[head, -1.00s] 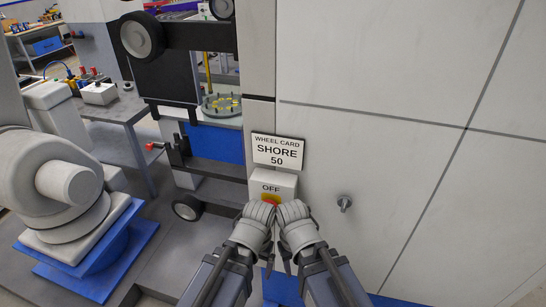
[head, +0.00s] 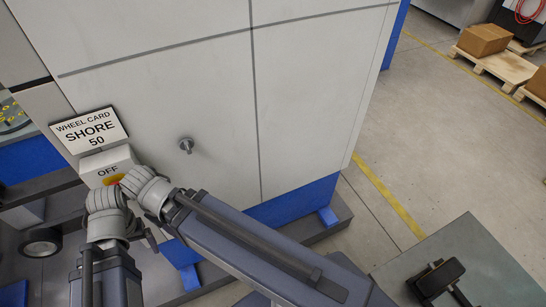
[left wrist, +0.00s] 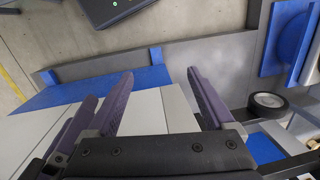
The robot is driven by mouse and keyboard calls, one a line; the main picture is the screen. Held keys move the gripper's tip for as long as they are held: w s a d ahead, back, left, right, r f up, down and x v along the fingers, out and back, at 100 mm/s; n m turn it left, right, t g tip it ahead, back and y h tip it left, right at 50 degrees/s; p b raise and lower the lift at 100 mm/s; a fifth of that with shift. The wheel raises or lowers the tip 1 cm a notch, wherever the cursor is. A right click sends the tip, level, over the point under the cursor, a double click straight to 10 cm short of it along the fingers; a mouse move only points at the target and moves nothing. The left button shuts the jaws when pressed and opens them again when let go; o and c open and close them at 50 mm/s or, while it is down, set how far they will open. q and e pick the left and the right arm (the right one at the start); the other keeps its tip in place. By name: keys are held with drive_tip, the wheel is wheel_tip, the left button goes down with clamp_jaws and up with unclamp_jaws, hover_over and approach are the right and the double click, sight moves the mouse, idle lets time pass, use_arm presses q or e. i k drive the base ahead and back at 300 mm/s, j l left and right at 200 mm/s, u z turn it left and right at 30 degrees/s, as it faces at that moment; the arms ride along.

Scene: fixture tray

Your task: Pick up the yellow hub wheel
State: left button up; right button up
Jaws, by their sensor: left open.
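I see no wheel with a clearly yellow hub in either view. A black wheel with a pale hub (head: 40,242) is low at the left of the head view. A black wheel with a pale hub (left wrist: 268,104) also shows right of the jaws in the left wrist view. My left gripper (left wrist: 160,77) is open, its two purple-grey fingers apart with no object held between them. In the head view both arms meet at the lower left, before the OFF box (head: 108,165). My right gripper's jaws cannot be made out there.
A white panelled cabinet (head: 205,100) with a small knob (head: 186,145) stands ahead. A card reading "WHEEL CARD SHORE 50" (head: 88,130) is above the OFF box. A grey-green surface (head: 480,250) is at lower right. Open floor (head: 425,125) lies right, with boxes on pallets beyond.

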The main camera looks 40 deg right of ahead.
sight(441, 278)
drive_tip(key=k+z, duration=0.1)
drive_tip(key=z, duration=0.45)
drive_tip(key=k+z, duration=0.3)
drive_tip(key=k+l+z, duration=0.45)
drive_tip(key=k+l, duration=0.35)
drive_tip(key=k, duration=0.25)
drive_tip(key=k+l+z, duration=0.1)
drive_tip(key=k+l, duration=0.45)
drive_tip(key=k, duration=0.15)
drive_tip(key=k+l+z, duration=0.1)
drive_tip(key=k+l, duration=0.45)
drive_tip(key=k, duration=0.15)
